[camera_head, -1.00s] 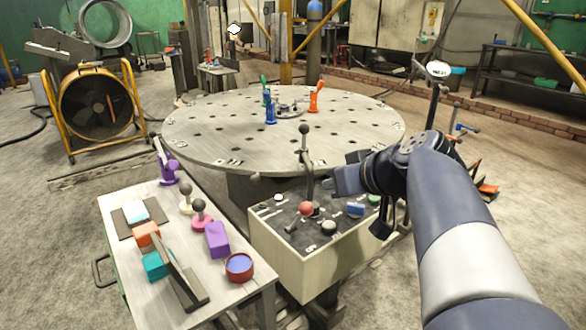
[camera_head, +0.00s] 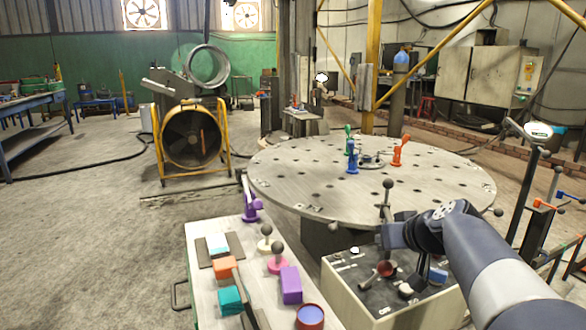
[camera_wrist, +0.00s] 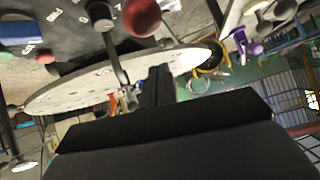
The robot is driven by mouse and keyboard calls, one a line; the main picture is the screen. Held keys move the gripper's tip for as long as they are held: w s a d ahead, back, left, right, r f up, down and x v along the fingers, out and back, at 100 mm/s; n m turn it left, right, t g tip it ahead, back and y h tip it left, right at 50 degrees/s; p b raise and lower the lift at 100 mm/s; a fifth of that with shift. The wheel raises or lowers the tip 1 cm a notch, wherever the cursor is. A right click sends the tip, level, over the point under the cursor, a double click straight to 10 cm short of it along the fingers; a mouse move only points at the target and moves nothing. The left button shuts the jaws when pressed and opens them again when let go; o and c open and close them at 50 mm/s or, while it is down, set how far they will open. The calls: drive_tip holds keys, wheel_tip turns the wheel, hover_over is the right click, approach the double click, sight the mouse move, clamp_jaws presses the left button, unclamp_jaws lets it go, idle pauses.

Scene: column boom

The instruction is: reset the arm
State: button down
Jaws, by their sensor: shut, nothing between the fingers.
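My arm reaches in from the lower right of the head view, and my gripper (camera_head: 390,236) is above the control box (camera_head: 338,288), by its upright lever (camera_head: 387,205). I cannot tell whether it touches the lever. In the wrist view my gripper (camera_wrist: 158,84) shows as dark fingers, shut together with nothing between them. The red knob (camera_wrist: 141,16) of the box and the lever shaft (camera_wrist: 112,55) are close by in that view. The red knob also shows in the head view (camera_head: 385,268), below my gripper. My forearm hides the box's right part.
A round slotted table (camera_head: 300,190) with blue, green and orange clamps stands behind the box. A side table (camera_head: 203,290) with coloured blocks, knobs and a purple clamp (camera_head: 250,203) is left of it. A yellow-framed fan (camera_head: 190,137) stands farther back. Open floor (camera_head: 80,220) lies left.

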drive_tip(key=w+p, duration=0.1)
drive_tip(key=p, duration=0.3)
drive_tip(key=w+a+g+p, duration=0.1)
drive_tip(key=p, duration=0.3)
drive_tip(key=w+a+g+p, duration=0.1)
drive_tip(key=p, duration=0.3)
drive_tip(key=shift+a+f+h+p, duration=0.1)
drive_tip(key=shift+f+h+p, duration=0.25)
drive_tip(key=shift+h+p, duration=0.05)
drive_tip(key=shift+w+f, duration=0.1)
drive_tip(key=shift+f, duration=0.05)
drive_tip(key=shift+f+b, duration=0.15)
drive_tip(key=shift+b, duration=0.35)
